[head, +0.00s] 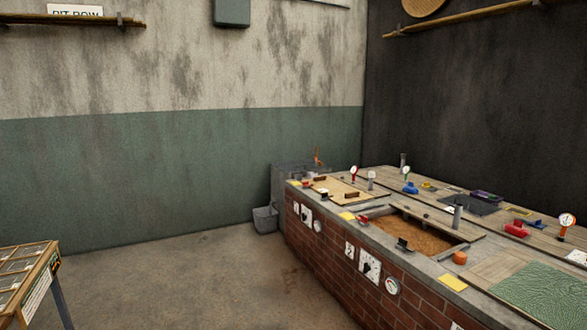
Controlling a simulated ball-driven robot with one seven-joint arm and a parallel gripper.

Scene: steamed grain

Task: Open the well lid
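A long brick counter (345,268) with a grey top runs along the right side of the head view. A pale wooden lid (335,194) with dark brown handle blocks lies flat at its far left end. An open rectangular well (412,236) in the middle shows brown grain-like contents. A planked wooden panel (497,268) lies nearer, partly under a green mat (540,293). I cannot tell which cover is the lid in question. My gripper is not in view.
Gauges, small valves and yellow notes lie along the counter top, with a red-handled valve (515,229) at the right. A grey bucket (265,218) stands by the far end. The floor (190,278) between is clear.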

